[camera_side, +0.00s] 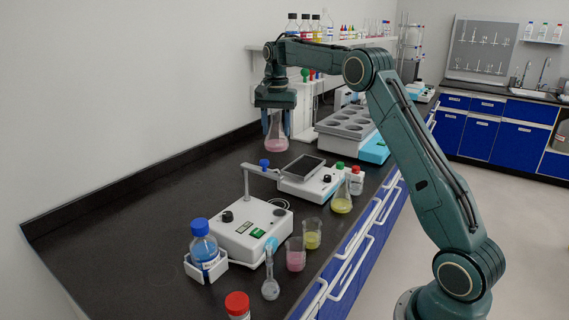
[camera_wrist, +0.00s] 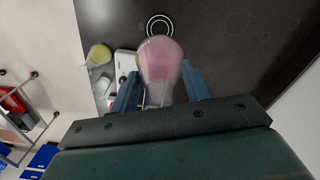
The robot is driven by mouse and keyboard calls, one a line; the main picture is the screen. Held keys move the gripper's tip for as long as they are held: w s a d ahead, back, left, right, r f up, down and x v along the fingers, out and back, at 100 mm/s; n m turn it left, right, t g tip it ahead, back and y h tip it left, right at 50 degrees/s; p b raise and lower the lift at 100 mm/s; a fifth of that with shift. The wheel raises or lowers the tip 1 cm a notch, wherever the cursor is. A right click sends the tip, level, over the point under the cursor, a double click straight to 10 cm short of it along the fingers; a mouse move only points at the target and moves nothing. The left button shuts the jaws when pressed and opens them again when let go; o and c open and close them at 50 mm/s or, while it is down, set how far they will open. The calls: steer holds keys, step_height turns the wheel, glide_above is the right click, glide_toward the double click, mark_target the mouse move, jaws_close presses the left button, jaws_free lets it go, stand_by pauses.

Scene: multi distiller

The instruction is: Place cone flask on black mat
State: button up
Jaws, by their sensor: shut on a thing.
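The cone flask (camera_side: 276,143) holds pink liquid and hangs below my gripper (camera_side: 275,108) in the side view, above the back part of the dark bench. In the wrist view, the flask (camera_wrist: 160,62) is blurred and sits between the two blue fingers of my gripper (camera_wrist: 161,82). My gripper is shut on the upper part of the flask. A device with a flat black top (camera_side: 304,166) stands in front of the flask, to its right. I cannot make out a separate black mat on the black bench; whether this top is the mat, I cannot tell.
A white device with a raised arm (camera_side: 253,228), a blue-capped bottle (camera_side: 203,245), beakers (camera_side: 312,233) and a yellow cone flask (camera_side: 342,201) stand towards the front. A rack with round wells (camera_side: 347,124) is right of the held flask. The bench's left side (camera_side: 110,230) is clear.

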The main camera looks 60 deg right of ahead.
mark_target(277, 151)
step_height(277, 151, down, 16)
steer(key=shift+r, duration=0.15)
stand_by(0.5)
steer(key=shift+f, duration=2.15)
steer(key=shift+f, duration=0.15)
steer(key=o, duration=1)
steer(key=shift+o, duration=0.2)
step_height(277, 151, up, 12)
steer(key=shift+r, duration=0.15)
